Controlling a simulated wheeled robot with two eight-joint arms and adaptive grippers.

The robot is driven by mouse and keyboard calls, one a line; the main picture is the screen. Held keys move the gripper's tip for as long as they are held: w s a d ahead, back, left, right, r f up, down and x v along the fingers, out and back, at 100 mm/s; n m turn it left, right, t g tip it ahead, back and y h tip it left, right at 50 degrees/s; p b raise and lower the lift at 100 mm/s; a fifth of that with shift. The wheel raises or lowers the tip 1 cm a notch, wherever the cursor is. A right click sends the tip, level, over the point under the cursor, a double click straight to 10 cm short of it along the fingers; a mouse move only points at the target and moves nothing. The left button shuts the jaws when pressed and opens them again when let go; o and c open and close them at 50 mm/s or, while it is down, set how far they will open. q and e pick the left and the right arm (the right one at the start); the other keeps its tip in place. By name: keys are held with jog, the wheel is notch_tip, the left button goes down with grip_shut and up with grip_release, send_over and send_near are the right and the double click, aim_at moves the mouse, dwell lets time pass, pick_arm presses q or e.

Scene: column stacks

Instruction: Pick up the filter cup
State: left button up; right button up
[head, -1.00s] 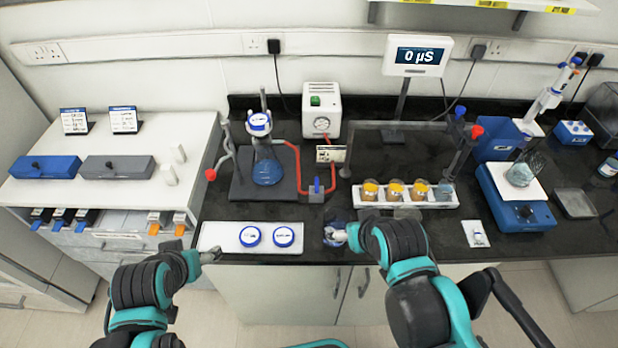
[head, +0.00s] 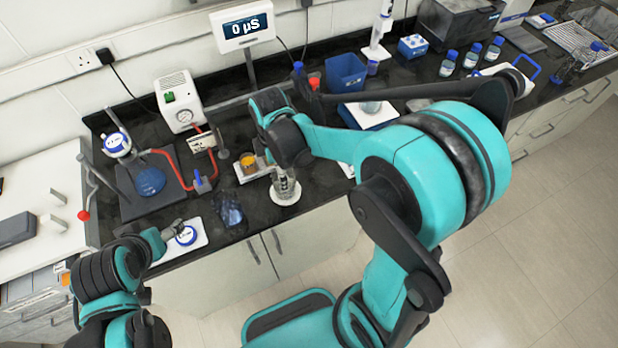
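I cannot tell for certain which object is the filter cup. A clear, glassy cup-like shape (head: 284,180) shows under my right wrist, over a white round piece (head: 287,197) at the bench's front. My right gripper (head: 284,172) is at this clear shape; its fingers are too small and covered to tell whether they hold it. A blue-rimmed white disc (head: 186,235) lies on the white tray (head: 192,250) at the front left. My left gripper (head: 165,240) is beside this disc, its fingers unclear. A dark blue translucent piece (head: 229,209) lies between the two grippers.
A flask (head: 150,181) stands on a dark base, with a red hose (head: 172,160). An orange-topped cup (head: 248,160) stands in a white rack, partly hidden by my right arm. A blue bin (head: 345,72) is farther back. My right arm covers much of the bench.

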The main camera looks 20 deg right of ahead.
jog(key=shift+n, duration=0.5)
jog(key=f, duration=0.3)
jog(key=d+f+b, duration=0.1)
jog(key=f, duration=0.1)
jog(key=f+b, duration=0.1)
jog(key=f, duration=0.2)
jog(key=shift+s+d+f, duration=0.15)
jog(key=shift+s+f, duration=0.05)
jog(key=shift+f, duration=0.15)
pick_arm(q)
jog(key=shift+d+f, duration=0.2)
jog(key=shift+f, duration=0.25)
jog(key=shift+d+f, duration=0.2)
jog(key=shift+f, duration=0.25)
pick_arm(e)
jog(key=c, duration=1.3)
